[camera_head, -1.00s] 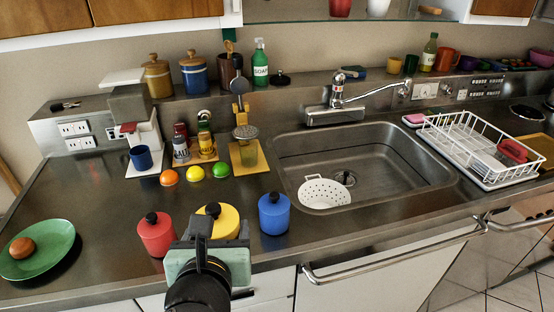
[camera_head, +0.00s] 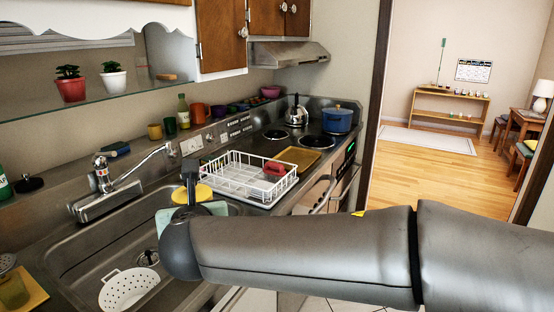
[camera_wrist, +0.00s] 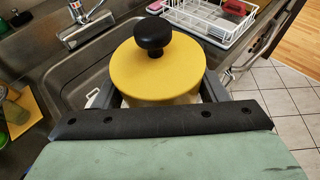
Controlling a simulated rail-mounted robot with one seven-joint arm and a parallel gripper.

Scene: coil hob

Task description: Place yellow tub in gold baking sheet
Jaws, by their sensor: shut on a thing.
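The yellow tub (camera_wrist: 158,75) has a flat yellow lid with a round black knob. My gripper (camera_wrist: 160,95) is shut on it, one finger at each side, and holds it upright. In the head view the yellow tub (camera_head: 191,192) is above the right part of the sink, largely hidden by my gripper (camera_head: 194,208) and arm. The gold baking sheet (camera_head: 298,156) lies flat on the counter between the dish rack and the hob, farther back and to the right of the tub. Its visible surface looks bare.
A white wire dish rack (camera_head: 246,177) holding a red item (camera_head: 275,169) stands between the sink (camera_head: 75,250) and the sheet. A blue pot (camera_head: 337,120) and a kettle (camera_head: 297,110) stand by the coils. A white colander (camera_head: 128,288) sits in the sink.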

